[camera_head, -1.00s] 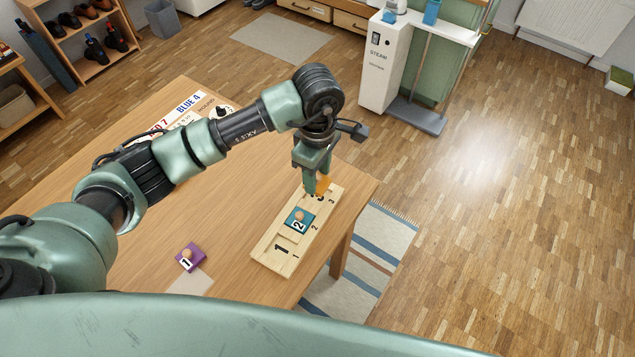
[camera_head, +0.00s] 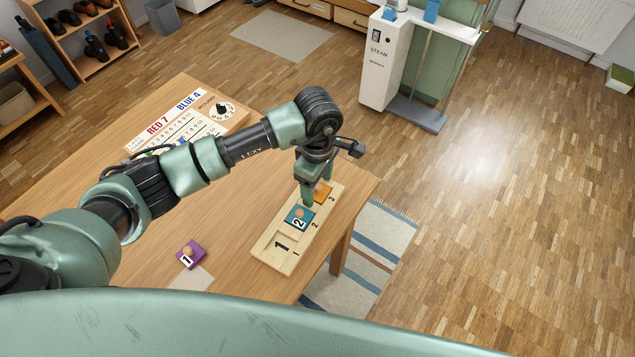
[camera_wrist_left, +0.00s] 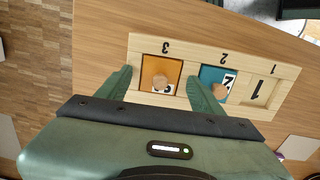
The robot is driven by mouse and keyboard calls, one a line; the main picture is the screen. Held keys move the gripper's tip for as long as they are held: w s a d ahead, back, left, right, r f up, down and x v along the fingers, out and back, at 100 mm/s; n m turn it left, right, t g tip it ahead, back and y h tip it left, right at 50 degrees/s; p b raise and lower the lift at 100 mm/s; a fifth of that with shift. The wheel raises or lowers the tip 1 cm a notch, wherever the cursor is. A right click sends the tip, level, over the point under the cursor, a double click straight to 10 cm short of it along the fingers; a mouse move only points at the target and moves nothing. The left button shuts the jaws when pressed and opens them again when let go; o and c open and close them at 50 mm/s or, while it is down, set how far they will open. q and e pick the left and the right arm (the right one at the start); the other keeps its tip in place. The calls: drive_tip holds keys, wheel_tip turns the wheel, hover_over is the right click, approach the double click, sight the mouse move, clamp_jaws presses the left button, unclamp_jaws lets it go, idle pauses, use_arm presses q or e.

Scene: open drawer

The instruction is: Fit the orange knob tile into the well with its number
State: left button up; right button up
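The orange knob tile (camera_head: 322,192) lies in the well marked 3 at the far end of the wooden board (camera_head: 268,260). In the left wrist view the orange tile (camera_wrist_left: 152,70) looks square within the well's edges. Its round knob partly covers its number. My left gripper (camera_wrist_left: 160,88) is open, one finger on each side of the tile, with gaps to the knob. In the head view my left gripper (camera_head: 314,192) is low over the board. The teal tile 2 (camera_head: 299,218) sits in the middle well. My right gripper is not in view.
The well marked 1 (camera_head: 281,244) is empty. A purple tile 1 (camera_head: 190,254) lies on the table (camera_head: 235,215) left of the board, by a pale mat. A sign with RED 7 and BLUE 4 (camera_head: 185,115) lies at the back. The table's right edge is close to the board.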

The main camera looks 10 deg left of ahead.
sight(318, 186)
use_arm(q)
drive_tip(key=shift+r, duration=0.1)
drive_tip(key=shift+r, duration=0.2)
wheel_tip(318, 186, up, 12)
drive_tip(key=b, duration=0.1)
drive_tip(key=shift+f+b, duration=0.15)
drive_tip(key=shift+b, duration=0.2)
idle(0.4)
